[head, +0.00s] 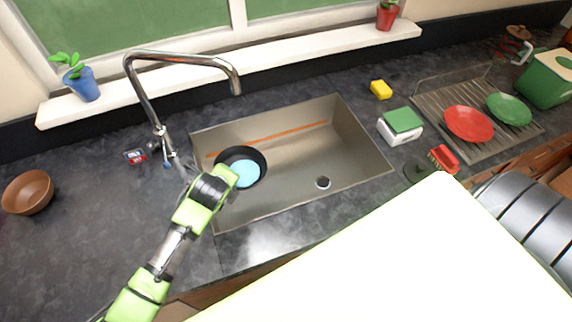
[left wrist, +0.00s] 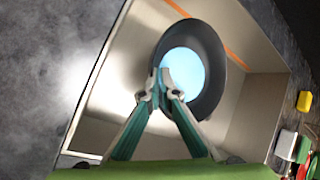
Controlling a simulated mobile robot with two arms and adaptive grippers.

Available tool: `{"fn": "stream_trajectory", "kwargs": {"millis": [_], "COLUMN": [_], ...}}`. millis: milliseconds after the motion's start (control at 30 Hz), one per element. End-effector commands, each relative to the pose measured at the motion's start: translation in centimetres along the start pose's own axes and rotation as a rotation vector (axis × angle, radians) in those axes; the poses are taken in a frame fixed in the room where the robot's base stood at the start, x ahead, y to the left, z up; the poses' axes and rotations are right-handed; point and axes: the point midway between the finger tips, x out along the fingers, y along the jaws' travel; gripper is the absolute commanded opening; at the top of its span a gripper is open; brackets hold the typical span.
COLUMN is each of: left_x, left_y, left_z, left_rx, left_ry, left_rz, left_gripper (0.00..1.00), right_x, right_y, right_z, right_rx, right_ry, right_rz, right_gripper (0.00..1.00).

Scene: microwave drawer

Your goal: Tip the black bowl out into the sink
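The black bowl (head: 258,154) is over the left part of the steel sink (head: 345,150), with a light blue round patch inside it. My left gripper (head: 228,176) is at the bowl's near left rim. In the left wrist view, the two fingers (left wrist: 162,82) come together at the rim of the bowl (left wrist: 208,50) and look shut on it. The light blue patch (left wrist: 185,72) shows behind the fingertips. I cannot tell how far the bowl is above the sink floor. My right gripper is not in view.
The faucet (head: 180,58) stands behind the sink's left end. A brown bowl (head: 28,192) sits on the left counter. A yellow sponge (head: 380,89), a green-and-white box (head: 400,125) and a rack (head: 478,147) with red and green plates are at right. The sink's right part is free.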

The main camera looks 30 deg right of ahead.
Motion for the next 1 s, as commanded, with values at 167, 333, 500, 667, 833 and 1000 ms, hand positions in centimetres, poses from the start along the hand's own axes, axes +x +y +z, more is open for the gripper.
{"fn": "stream_trajectory", "kwargs": {"millis": [167,333,500,667,833,1000], "left_x": [-0.9,-2.2,-3.1,-3.2,-3.2,-3.2], "left_y": [-0.6,-1.4,-1.9,-1.9,-1.9,-1.9], "left_z": [0.5,1.2,1.6,1.6,1.6,1.6], "left_rx": [0.001,0.002,0.002,0.002,0.002,0.002], "left_ry": [-0.002,-0.003,-0.002,-0.001,-0.002,-0.002], "left_rz": [-0.003,-0.003,-0.001,0.001,0.001,0.001], "left_gripper": [0.0,0.0,0.0,0.0,0.0,0.0], "right_x": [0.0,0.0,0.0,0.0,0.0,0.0], "right_y": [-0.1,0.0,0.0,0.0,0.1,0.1], "right_z": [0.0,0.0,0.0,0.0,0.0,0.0], "right_rx": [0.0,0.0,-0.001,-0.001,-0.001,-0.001], "right_ry": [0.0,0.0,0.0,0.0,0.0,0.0], "right_rz": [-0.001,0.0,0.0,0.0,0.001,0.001], "right_gripper": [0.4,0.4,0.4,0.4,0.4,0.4]}}
